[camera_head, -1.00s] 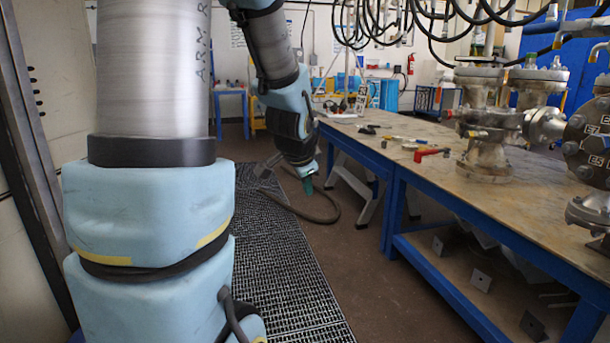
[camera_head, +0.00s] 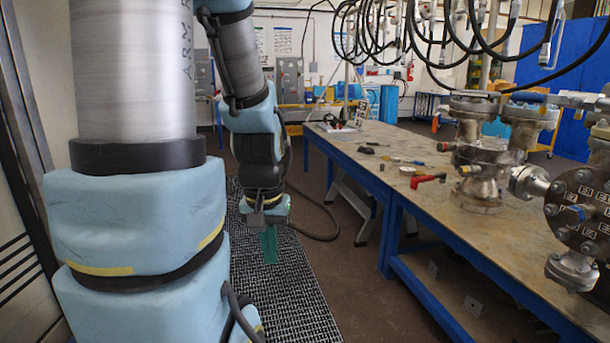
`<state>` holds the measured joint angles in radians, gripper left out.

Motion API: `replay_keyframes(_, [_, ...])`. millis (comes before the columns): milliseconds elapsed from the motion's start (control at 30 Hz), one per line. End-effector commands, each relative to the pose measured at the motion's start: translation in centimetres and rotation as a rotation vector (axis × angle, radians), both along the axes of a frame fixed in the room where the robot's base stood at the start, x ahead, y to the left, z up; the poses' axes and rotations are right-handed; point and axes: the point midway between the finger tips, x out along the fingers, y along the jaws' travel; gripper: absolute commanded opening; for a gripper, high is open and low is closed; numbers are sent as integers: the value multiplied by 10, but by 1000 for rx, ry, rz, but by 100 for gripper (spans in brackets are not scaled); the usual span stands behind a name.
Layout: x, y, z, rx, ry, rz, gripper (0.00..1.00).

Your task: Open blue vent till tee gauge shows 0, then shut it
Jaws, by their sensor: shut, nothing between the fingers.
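My gripper (camera_head: 269,246), with green fingers pointing down, is shut and empty. It hangs over the floor grating left of the workbench, well apart from the vessels. A flanged metal vessel (camera_head: 483,165) stands on the bench at the right. A second vessel with a dark round bolted flange (camera_head: 578,212) and small labels is cut by the right edge. A small blue part (camera_head: 581,213) shows on that flange, and another blue piece (camera_head: 528,97) sits on top of the piping. I cannot tell whether either is the vent. No gauge face is readable.
The blue-framed workbench (camera_head: 345,152) runs along the right. A red-handled tool (camera_head: 428,180) and other small tools lie on it. Black hoses (camera_head: 440,28) hang above. A cable (camera_head: 322,218) curves on the floor between grating and bench.

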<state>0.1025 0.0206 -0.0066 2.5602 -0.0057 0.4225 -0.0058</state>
Motion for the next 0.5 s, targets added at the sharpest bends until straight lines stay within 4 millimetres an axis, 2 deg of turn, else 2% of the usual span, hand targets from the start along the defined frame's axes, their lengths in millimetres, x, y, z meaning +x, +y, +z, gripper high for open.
replay_keyframes(33, [0, 0, 32, 0, 0, -1, 0])
replay_keyframes(200, [0, 0, 66, 0, 0, -1, 0])
replay_keyframes(333, [0, 0, 77, 0, 0, -1, 0])
replay_keyframes(500, [0, 0, 77, 0, -1, -1, 0])
